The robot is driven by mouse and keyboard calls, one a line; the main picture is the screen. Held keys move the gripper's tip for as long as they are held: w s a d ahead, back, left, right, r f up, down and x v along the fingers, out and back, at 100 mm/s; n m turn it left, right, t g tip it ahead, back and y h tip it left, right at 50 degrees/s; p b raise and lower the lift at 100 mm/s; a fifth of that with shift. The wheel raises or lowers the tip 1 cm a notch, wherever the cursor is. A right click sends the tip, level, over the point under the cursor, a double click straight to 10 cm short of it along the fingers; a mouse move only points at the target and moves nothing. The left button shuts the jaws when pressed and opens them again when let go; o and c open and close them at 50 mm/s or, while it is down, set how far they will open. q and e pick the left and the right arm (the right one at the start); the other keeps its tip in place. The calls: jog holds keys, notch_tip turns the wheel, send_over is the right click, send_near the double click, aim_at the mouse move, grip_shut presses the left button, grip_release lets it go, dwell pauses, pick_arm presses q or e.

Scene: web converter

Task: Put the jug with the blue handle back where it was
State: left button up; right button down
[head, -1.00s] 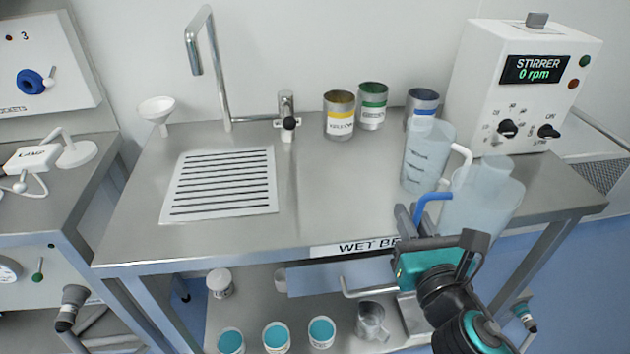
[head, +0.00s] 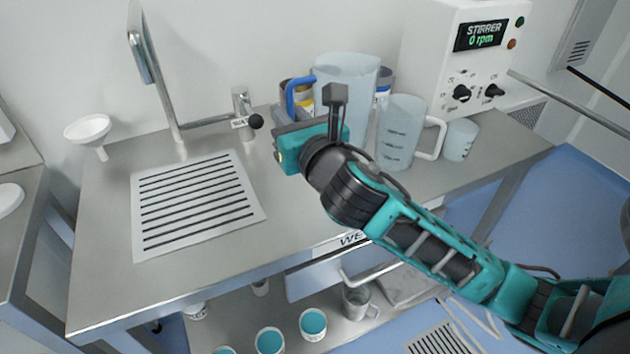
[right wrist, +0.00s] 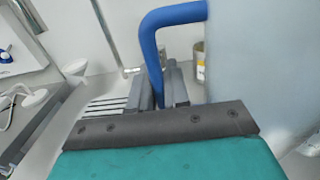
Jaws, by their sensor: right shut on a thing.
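The jug with the blue handle (head: 346,75) is a tall translucent vessel over the back of the wet bench (head: 290,205), in front of the tins. Its blue handle (head: 292,96) points left in the head view. My right gripper (head: 287,125) is shut on that handle. In the right wrist view the blue handle (right wrist: 157,65) runs down between the fingers, and the jug wall (right wrist: 262,70) fills the right side. The jug's base is hidden behind my gripper and arm, so I cannot tell whether it touches the bench. My left gripper is not in view.
A white-handled jug (head: 398,135) stands close to the right, with a small beaker (head: 461,140) beside it. The stirrer (head: 455,60) is behind them. Tins, one yellow-banded (head: 304,98), are partly hidden behind the held jug. The tap (head: 242,110) and drain grid (head: 195,205) are left.

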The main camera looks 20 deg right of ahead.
jog(key=w+a+r+y, duration=0.1)
jog(key=w+a+r, duration=0.1)
jog(key=w+r, duration=0.35)
jog(key=shift+n, duration=0.3)
jog(key=f+b, duration=0.2)
jog(key=f, duration=0.4)
jog(key=s+f+b, duration=0.1)
jog(key=f+b, duration=0.1)
jog(key=f, duration=0.4)
jog(key=f+b, duration=0.2)
jog(key=f, duration=0.4)
jog(key=shift+s+a, duration=0.15)
jog(key=shift+s, duration=0.05)
jog(key=shift+f, duration=0.1)
jog(key=c, duration=1.1)
grip_release()
